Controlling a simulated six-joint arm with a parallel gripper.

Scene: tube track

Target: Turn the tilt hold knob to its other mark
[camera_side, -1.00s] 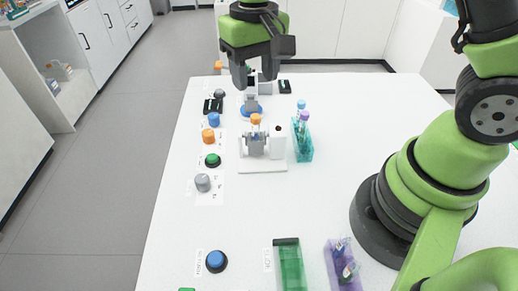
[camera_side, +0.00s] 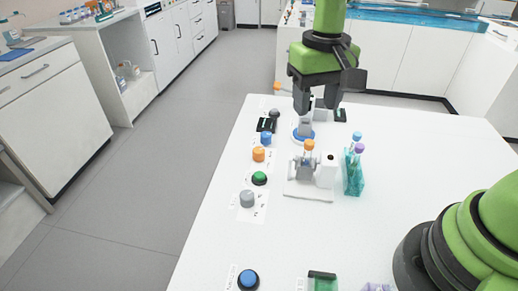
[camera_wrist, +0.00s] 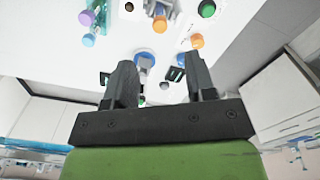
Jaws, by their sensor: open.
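Several knobs stand in a column along the table's left side in the side view: a grey knob (camera_side: 247,199), an orange knob (camera_side: 259,154), a blue knob (camera_side: 266,138) and a dark grey knob (camera_side: 274,113). Their labels are too small to read, so I cannot tell which is the tilt hold knob. The orange knob also shows in the wrist view (camera_wrist: 197,41). My gripper (camera_side: 318,108) is open and empty, pointing down above the far part of the table. In the wrist view its two fingers (camera_wrist: 160,62) are apart with nothing between them.
A green button (camera_side: 260,178) sits between the grey and orange knobs. A white device with an orange-capped tube (camera_side: 309,146) stands right of them, beside a teal tube rack (camera_side: 353,175). A blue-based device (camera_side: 303,135) stands near my gripper.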

